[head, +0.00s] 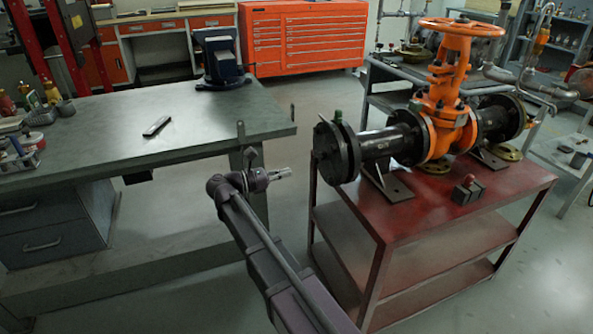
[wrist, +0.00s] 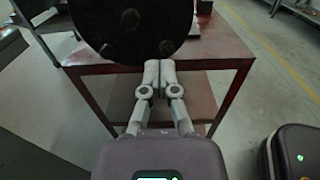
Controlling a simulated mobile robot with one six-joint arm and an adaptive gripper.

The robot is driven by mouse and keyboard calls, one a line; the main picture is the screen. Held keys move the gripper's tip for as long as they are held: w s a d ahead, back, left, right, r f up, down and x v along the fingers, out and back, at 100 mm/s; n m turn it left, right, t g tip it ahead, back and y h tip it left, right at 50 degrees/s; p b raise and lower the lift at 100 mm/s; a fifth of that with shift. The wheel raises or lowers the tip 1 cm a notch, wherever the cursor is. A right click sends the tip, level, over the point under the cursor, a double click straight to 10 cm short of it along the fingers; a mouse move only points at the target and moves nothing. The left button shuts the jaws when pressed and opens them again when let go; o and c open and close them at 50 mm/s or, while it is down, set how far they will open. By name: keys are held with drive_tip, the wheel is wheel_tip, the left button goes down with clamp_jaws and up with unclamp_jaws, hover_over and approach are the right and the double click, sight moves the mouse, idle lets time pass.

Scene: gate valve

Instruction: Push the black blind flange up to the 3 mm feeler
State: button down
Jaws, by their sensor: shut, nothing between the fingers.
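The black blind flange (head: 326,155) is the outermost disc at the left end of the pipe on the orange gate valve (head: 440,120). It stands upright beside a second black flange (head: 346,146), with a narrow gap showing between them at the top. A small green-tipped piece (head: 338,116) sits at the top of that gap; I cannot tell if it is the 3 mm feeler. My gripper (head: 289,171) is shut and empty, left of the flange. In the wrist view the flange face (wrist: 130,28) fills the top, and my shut fingertips (wrist: 160,64) appear near its lower edge; contact is unclear.
The valve stands on a red cart (head: 440,212), with a small dark block with a red top (head: 467,190) near its front. A grey workbench (head: 100,125) with a vise (head: 221,62) and a flat tool (head: 157,126) is at left. Floor shows between bench and cart.

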sight(333, 161)
drive_tip(key=x, duration=1.3)
drive_tip(key=shift+w+d, duration=0.1)
drive_tip(key=shift+d, duration=0.1)
drive_tip(key=shift+x, duration=1.05)
drive_tip(key=v, duration=1.4)
drive_tip(key=shift+a, duration=0.3)
